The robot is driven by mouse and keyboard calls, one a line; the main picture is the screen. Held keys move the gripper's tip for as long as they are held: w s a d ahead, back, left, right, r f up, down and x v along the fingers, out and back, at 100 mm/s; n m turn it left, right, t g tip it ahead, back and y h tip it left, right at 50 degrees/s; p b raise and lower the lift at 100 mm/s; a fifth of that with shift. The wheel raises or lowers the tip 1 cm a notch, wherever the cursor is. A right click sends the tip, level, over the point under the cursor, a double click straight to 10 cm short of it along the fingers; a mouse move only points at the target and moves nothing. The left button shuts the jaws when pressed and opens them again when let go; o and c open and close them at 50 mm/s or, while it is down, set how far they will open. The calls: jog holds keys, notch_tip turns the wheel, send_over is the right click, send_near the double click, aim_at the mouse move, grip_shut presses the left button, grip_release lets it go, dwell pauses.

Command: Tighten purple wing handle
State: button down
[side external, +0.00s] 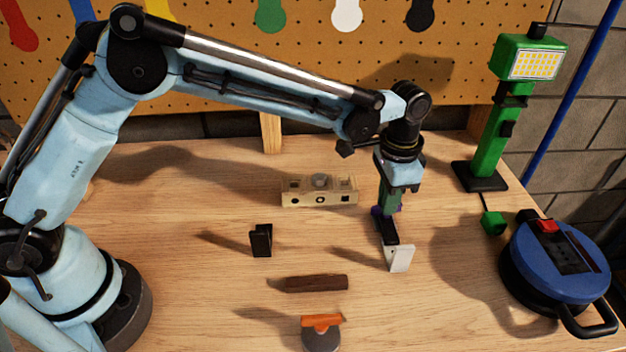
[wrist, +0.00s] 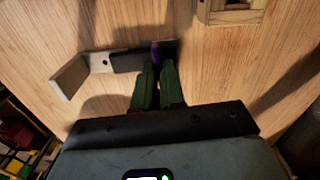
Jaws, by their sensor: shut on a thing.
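The purple wing handle (side external: 377,211) shows only in small part, at the top of a black piece (side external: 385,231) joined to a white bracket (side external: 401,258) on the bench. My gripper (side external: 388,206) points down over it, with its green fingers shut on the handle. In the wrist view, a sliver of the purple handle (wrist: 155,50) shows between the green fingertips of my gripper (wrist: 157,66). The black piece (wrist: 132,61) and the white bracket (wrist: 72,73) extend to the left there. The fingers hide most of the handle.
A wooden block with holes and a grey knob (side external: 320,192) lies behind, left of my gripper. A black bracket (side external: 261,240), a dark brown bar (side external: 316,283) and an orange-topped grey piece (side external: 321,335) lie left and front. A green lamp (side external: 490,140) and blue cable reel (side external: 560,265) stand right.

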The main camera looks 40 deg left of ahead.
dwell(0.4)
jog(key=c, duration=1.2)
grip_release()
notch_tip(320, 180, up, 12)
jog(key=shift+r, duration=0.1)
